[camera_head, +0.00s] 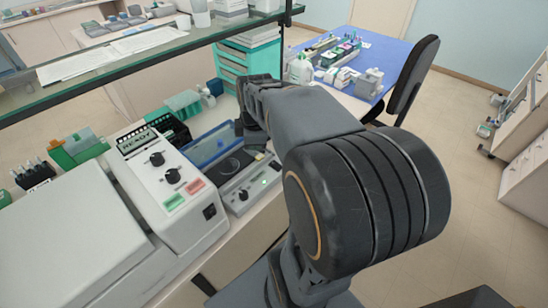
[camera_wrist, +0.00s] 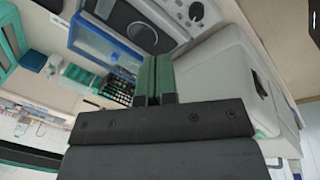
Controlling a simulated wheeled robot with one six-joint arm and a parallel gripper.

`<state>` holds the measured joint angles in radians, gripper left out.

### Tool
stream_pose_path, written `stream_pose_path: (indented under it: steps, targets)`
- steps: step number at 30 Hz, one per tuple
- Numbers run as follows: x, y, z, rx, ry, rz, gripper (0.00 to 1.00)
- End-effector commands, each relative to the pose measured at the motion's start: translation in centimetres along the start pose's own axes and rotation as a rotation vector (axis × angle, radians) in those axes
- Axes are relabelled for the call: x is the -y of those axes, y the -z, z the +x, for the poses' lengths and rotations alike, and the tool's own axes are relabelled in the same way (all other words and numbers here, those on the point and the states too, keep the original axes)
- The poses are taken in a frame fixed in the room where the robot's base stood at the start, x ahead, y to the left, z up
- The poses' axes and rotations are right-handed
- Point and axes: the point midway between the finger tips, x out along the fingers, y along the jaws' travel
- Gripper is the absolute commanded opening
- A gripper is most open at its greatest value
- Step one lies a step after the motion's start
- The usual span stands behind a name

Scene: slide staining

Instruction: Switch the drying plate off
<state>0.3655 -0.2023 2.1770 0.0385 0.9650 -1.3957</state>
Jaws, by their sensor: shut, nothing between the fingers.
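The drying plate (camera_head: 235,192) is a small grey unit with a dark round plate, on the bench right of the white machine. Its front panel carries a dark knob (camera_head: 243,195) and a small green lit spot (camera_head: 265,182). In the wrist view the drying plate (camera_wrist: 122,12) lies at the top, with a round knob (camera_wrist: 197,11) on its panel.
The white machine (camera_head: 160,180) with black knobs and red and green buttons stands close on the left. A blue-framed tray (camera_head: 212,143) lies behind the drying plate. A glass shelf (camera_head: 150,62) crosses above the bench. Open floor lies to the right.

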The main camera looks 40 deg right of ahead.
Motion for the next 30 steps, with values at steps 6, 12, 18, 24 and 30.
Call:
stream_pose_path:
  steps: [6,12,18,24,30]
  targets:
    - [5.6,3.8,-2.3,-0.076,-0.072,0.46,0.0]
    - [9.2,5.3,-3.1,-0.156,-0.083,0.79,0.0]
    - [11.1,5.8,-3.4,-0.205,-0.074,0.969,0.0]
    - [11.7,6.0,-3.4,-0.218,-0.069,1.024,0.0]
    - [11.6,6.0,-3.4,-0.217,-0.068,1.025,0.0]
